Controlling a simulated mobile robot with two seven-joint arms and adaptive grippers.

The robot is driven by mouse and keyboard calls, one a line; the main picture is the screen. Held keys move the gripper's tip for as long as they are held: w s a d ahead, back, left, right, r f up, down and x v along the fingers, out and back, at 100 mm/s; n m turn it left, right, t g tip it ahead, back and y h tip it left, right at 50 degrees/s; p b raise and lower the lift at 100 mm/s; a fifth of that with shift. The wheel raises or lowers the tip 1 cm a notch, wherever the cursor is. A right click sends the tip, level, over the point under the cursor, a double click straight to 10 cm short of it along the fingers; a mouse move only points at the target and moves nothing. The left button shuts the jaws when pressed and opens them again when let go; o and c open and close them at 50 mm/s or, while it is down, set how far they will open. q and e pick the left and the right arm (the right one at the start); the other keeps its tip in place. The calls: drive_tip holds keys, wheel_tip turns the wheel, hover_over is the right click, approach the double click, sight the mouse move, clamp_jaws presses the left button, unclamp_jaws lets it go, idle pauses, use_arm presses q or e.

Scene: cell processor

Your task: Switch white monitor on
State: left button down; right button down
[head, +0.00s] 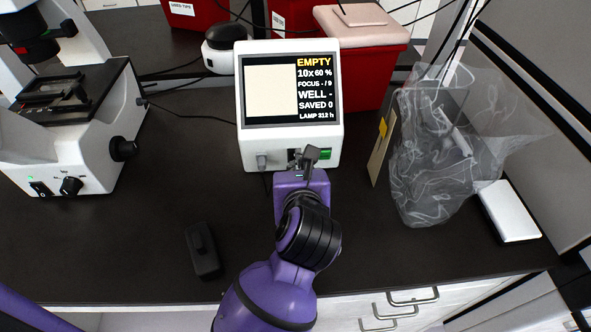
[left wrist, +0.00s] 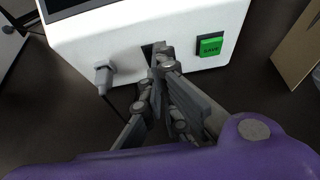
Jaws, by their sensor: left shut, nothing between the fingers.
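The white monitor (head: 290,110) stands on the dark bench, and its screen is lit, reading "EMPTY" at top right with lines of text below. Its lower front also fills the top of the left wrist view (left wrist: 100,40). That front has a grey plug (left wrist: 103,78) at left, a dark recess in the middle and a green SAVE button (left wrist: 211,46) at right. My left gripper (head: 306,156) is shut and empty, with its fingertips (left wrist: 158,58) at the dark recess, partly hiding it. I cannot tell whether they touch. My right gripper is not in view.
A white microscope (head: 85,150) stands at left. A clear bag (head: 440,160) and an upright tan panel (head: 382,150) stand right of the monitor. Red bins (head: 370,75) are behind. A small black device (head: 203,250) lies at front left. Bare bench lies around it.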

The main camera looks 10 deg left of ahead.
use_arm(q)
drive_tip(key=shift+r, duration=0.35)
drive_tip(key=v, duration=0.7)
drive_tip(key=shift+s, duration=0.15)
drive_tip(key=shift+d+r, duration=0.1)
drive_tip(key=shift+r, duration=0.05)
